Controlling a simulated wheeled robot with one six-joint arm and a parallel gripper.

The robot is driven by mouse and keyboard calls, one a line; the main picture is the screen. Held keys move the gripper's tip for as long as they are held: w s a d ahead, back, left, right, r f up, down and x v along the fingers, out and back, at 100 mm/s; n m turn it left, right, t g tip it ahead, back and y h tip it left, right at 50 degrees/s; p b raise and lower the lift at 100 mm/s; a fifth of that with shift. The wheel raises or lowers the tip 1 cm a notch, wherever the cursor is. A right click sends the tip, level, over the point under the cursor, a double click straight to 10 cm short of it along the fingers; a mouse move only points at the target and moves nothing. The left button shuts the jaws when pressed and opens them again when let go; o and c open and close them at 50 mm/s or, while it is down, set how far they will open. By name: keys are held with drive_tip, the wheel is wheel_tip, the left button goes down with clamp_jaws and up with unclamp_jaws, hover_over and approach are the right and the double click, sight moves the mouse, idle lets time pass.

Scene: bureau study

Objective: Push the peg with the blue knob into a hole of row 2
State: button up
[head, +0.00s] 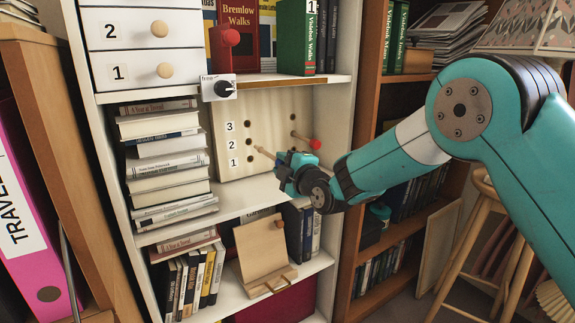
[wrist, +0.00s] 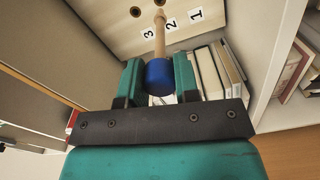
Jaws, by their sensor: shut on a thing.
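My gripper (head: 281,162) is shut on the blue knob (wrist: 160,77), which sits between its two fingers in the wrist view. The wooden peg (wrist: 160,35) points from the knob toward the pale peg board (head: 228,107). Its tip lies close to a dark hole beside label 2 (wrist: 170,24) in the wrist view. I cannot tell whether the tip is inside the hole or just in front of it. In the head view the peg (head: 263,153) shows left of my gripper, and the knob is hidden. Labels 3, 2 and 1 run down the board beside the left holes.
A peg with a red knob (head: 315,144) sticks out of the board's right side. Stacked books (head: 165,165) stand left of the board. A wooden stand (head: 262,252) is on the shelf below.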

sight(269, 155)
drive_tip(key=shift+p+x, duration=0.6)
drive_tip(key=shift+x, duration=1.25)
drive_tip(key=shift+f+b, duration=0.1)
drive_tip(key=shift+b, duration=0.7)
drive_tip(key=shift+w, duration=0.1)
idle(0.4)
drive_tip(key=shift+w+a, duration=0.2)
drive_tip(key=shift+w, duration=0.05)
drive_tip(key=shift+b+x, duration=0.55)
drive_tip(key=shift+x, duration=1.1)
idle(0.4)
drive_tip(key=o, duration=1.5)
